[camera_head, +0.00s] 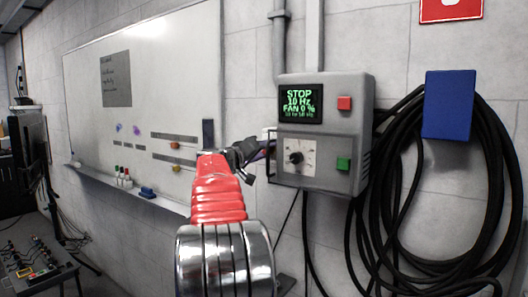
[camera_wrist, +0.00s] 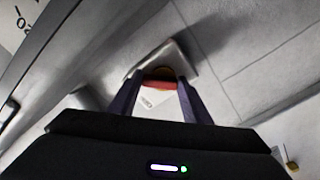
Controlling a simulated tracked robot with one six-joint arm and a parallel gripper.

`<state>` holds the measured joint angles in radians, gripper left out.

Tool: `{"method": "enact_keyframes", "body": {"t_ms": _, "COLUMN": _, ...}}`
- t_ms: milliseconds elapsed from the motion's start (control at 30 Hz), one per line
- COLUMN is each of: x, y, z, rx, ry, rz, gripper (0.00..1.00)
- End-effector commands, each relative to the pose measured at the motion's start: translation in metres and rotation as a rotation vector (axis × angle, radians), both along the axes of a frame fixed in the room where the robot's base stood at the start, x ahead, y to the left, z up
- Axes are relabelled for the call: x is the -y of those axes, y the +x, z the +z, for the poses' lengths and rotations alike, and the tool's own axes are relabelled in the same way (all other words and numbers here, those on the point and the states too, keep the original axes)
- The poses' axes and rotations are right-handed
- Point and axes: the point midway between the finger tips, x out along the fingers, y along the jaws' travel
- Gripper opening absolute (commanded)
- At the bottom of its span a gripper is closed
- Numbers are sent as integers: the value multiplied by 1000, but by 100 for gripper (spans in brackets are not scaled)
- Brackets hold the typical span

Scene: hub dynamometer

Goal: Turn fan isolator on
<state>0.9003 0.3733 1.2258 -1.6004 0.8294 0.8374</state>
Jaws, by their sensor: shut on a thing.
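The fan isolator's grey-white box (camera_wrist: 187,62) is on the wall in the wrist view, with a red handle (camera_wrist: 158,85) and some yellow-orange behind it. My gripper (camera_wrist: 160,76) is shut on the red handle, with one dark finger on each side of it. In the head view my gripper (camera_head: 262,148) reaches to the left side of the grey control box (camera_head: 324,180), where only a pale edge of another box shows. The handle is hidden there, so I cannot tell its angle.
The control box has a display (camera_head: 301,104) reading STOP, 10 Hz, FAN 0 %, a red button (camera_head: 344,103), a green button (camera_head: 343,164) and a black knob (camera_head: 295,157). Black cable coils (camera_head: 400,230) hang at right. A whiteboard (camera_head: 150,80) is at left.

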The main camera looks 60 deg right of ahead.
Motion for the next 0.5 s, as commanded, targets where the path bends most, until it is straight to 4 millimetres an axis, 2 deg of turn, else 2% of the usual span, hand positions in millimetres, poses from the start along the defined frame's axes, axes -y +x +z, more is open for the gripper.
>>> {"method": "enact_keyframes", "body": {"t_ms": 33, "x": 1, "y": 2, "z": -6, "rx": 3, "ry": 7, "rz": 2, "gripper": 21}}
{"method": "enact_keyframes", "body": {"t_ms": 333, "x": 1, "y": 2, "z": -7, "rx": 5, "ry": 9, "rz": 2, "gripper": 21}}
{"method": "enact_keyframes", "body": {"t_ms": 367, "x": 1, "y": 2, "z": -7, "rx": 5, "ry": 9, "rz": 2, "gripper": 45}}
{"method": "enact_keyframes", "body": {"t_ms": 500, "x": 1, "y": 1, "z": -6, "rx": 4, "ry": 9, "rz": 1, "gripper": 55}}
